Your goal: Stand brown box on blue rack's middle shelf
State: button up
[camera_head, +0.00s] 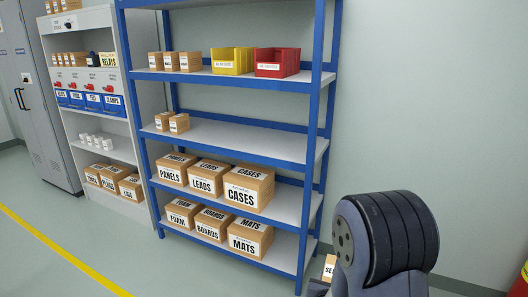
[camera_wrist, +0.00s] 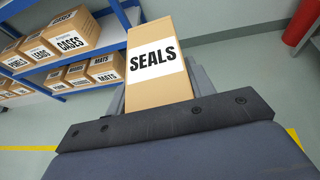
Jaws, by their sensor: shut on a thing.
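The brown box (camera_wrist: 158,85) with a white SEALS label is held in my gripper (camera_wrist: 157,92), which is shut on it. In the head view only a small part of the box (camera_head: 329,268) shows, beside my dark arm link, which hides most of my gripper. The box is in front of the blue rack (camera_head: 323,130), right of its lower shelves and apart from it. The rack's middle shelf (camera_head: 245,138) holds two small brown boxes (camera_head: 172,122) at its left end. The rest of that shelf is bare.
The shelf above holds small boxes, a yellow bin (camera_head: 232,61) and a red bin (camera_head: 277,63). The two lower shelves hold large labelled boxes, such as CASES (camera_head: 249,188) and MATS (camera_head: 250,239). A white shelf unit (camera_head: 100,125) stands left. A red cylinder (camera_wrist: 303,22) is at right.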

aim_at(227, 139)
jog(key=i+j, duration=1.35)
jog(key=j, duration=0.1)
